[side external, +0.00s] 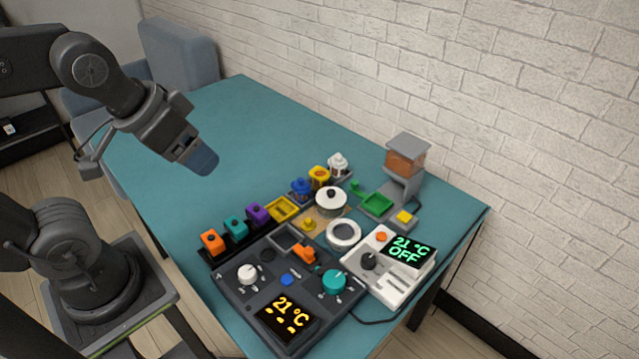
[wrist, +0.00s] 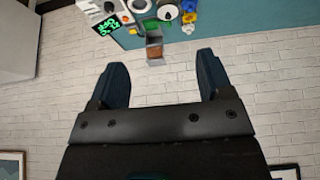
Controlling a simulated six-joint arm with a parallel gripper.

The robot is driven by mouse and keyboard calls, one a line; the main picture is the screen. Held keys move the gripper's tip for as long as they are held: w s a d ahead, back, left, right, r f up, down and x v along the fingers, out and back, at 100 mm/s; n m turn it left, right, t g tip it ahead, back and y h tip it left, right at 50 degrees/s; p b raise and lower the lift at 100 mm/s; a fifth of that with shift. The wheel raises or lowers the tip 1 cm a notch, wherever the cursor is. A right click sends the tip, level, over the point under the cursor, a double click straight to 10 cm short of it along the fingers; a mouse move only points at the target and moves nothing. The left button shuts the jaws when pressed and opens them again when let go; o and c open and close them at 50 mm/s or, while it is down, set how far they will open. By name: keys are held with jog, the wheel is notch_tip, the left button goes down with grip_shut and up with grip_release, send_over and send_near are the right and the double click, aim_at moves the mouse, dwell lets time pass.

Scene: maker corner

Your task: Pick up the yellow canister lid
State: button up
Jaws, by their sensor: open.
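The yellow canister lid (side external: 319,172) sits on top of a small canister in the side view. That canister stands in a row between a blue-topped canister (side external: 301,187) and a white-topped one (side external: 338,160). A small yellow patch (wrist: 188,18) shows near the top edge of the wrist view, too small to identify surely. My gripper (side external: 204,160) is raised above the table, to the left of the canisters and well apart from them. In the wrist view my gripper (wrist: 162,78) has its two fingers spread wide, with nothing between them.
The teal table (side external: 240,120) is bare at the back left. A white pot (side external: 331,201) stands just in front of the canisters. A grey-and-orange dispenser (side external: 405,158) rises to the right. Control panels, a row of coloured blocks (side external: 235,226) and a yellow tray (side external: 282,208) crowd the front.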

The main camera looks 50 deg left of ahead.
jog(key=shift+c, duration=0.3)
jog(key=c, duration=0.4)
jog(key=n+g, duration=0.3)
jog(key=g, duration=0.3)
send_over(308, 220)
jog(key=f, duration=2.8)
jog(key=shift+w+a, duration=0.1)
jog(key=shift+a, duration=0.3)
jog(key=shift+d+f, duration=0.2)
jog(key=shift+f, duration=1.15)
jog(key=shift+d+f, duration=0.2)
jog(key=shift+f, duration=1.1)
